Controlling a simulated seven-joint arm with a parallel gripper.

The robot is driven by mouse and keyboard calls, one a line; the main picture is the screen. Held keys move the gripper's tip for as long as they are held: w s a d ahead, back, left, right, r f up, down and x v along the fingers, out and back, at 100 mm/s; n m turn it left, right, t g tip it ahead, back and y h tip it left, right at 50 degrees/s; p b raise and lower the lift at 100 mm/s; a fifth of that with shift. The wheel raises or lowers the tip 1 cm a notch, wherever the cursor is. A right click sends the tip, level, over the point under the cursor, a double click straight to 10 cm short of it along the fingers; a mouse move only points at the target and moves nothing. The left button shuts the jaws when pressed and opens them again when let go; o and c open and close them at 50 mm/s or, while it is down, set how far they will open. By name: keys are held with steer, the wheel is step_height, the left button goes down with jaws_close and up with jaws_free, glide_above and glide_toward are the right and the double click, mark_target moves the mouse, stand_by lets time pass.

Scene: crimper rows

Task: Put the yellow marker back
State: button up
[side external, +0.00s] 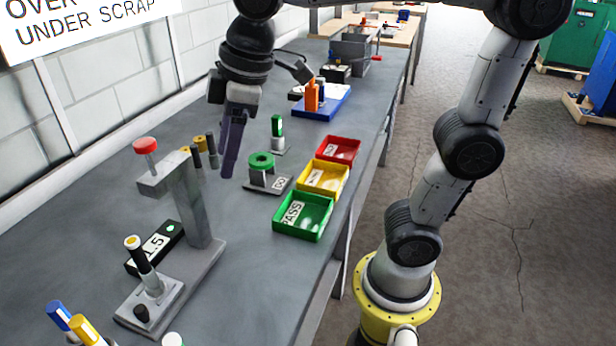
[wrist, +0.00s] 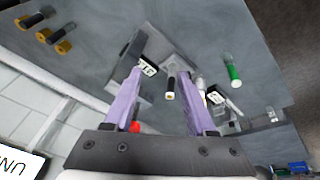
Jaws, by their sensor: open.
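A yellow marker (side external: 84,330) with a white label stands at the bottom left of the side view, cut off by the frame edge, so its base is hidden. I cannot pick it out surely in the wrist view. A blue marker (side external: 60,316) stands beside it. My gripper (side external: 229,163) is open and empty. It hangs above the table beyond the crimper, well apart from the yellow marker. In the wrist view my two purple fingers (wrist: 160,78) are spread, with nothing held between them.
A crimper (side external: 200,215) with a red knob stands between my gripper and the markers. A black-and-white cylinder (side external: 146,268) stands on its base. Green (side external: 303,216), yellow (side external: 322,178) and red (side external: 340,149) trays line the table edge. A green-topped stand (side external: 263,165) is near my gripper.

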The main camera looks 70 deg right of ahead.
steer(key=s+d+f+m+t, duration=0.1)
steer(key=s+d+f+m, duration=0.2)
steer(key=s, duration=0.3)
steer(key=s+d+f+m+t+h, duration=0.1)
steer(key=s+d+f+m, duration=0.3)
steer(key=s, duration=0.2)
steer(key=shift+d+f, duration=0.35)
stand_by(0.4)
